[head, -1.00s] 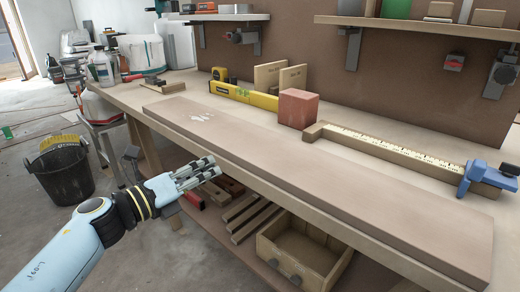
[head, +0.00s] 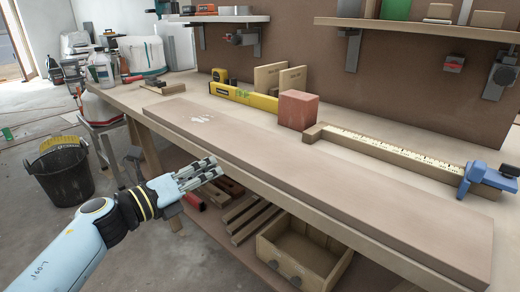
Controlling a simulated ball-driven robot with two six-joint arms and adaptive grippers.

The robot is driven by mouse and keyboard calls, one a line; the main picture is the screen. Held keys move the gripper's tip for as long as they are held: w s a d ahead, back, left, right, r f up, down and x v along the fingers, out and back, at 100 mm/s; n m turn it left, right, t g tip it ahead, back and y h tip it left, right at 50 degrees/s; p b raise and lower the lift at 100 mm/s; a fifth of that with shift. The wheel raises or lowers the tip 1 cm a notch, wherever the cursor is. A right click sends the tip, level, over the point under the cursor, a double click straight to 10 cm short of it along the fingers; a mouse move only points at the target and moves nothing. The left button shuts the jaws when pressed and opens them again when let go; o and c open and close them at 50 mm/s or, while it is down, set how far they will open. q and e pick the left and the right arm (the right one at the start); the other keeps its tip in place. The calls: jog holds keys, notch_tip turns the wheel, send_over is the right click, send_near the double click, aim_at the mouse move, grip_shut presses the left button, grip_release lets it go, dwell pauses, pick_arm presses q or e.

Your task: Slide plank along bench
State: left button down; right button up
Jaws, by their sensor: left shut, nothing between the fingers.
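A long brown plank (head: 320,170) lies flat along the front of the bench (head: 128,97), with a pale smudge near its left end. A red brick (head: 297,110) stands behind the plank. A wooden stop with a measuring tape (head: 390,154) lies to the brick's right, with a blue clamp (head: 485,180) at its right end. My left gripper (head: 208,169) is shut and empty, in front of the bench's front edge and apart from the plank. My right gripper is not in view.
A yellow level (head: 245,96) and upright wood pieces (head: 280,77) stand behind the plank. Below the bench are an open wooden drawer box (head: 305,250) and loose wood strips. A black bucket (head: 62,174) stands on the floor at left.

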aim_at(233, 159)
pick_arm(q)
jog(key=shift+w+d, duration=0.15)
dwell(0.7)
jog(key=shift+x, duration=1.05)
jog(key=shift+w+d+b, duration=0.35)
jog(key=shift+w+d, duration=0.05)
jog(key=shift+w, duration=0.1)
jog(key=shift+w+d, duration=0.3)
jog(key=shift+w, duration=0.05)
jog(key=shift+w+d+b, duration=0.35)
jog(key=shift+w+d, duration=0.1)
jog(key=shift+w, duration=0.05)
dwell(0.5)
jog(key=shift+s+f, duration=0.1)
jog(key=shift+s+a+f+p, duration=0.1)
jog(key=shift+s+a+p, duration=0.25)
jog(key=shift+s+a, duration=0.1)
jog(key=p+v, duration=0.1)
jog(key=v, duration=0.3)
jog(key=shift+s+a, duration=0.15)
jog(key=shift+a, duration=0.05)
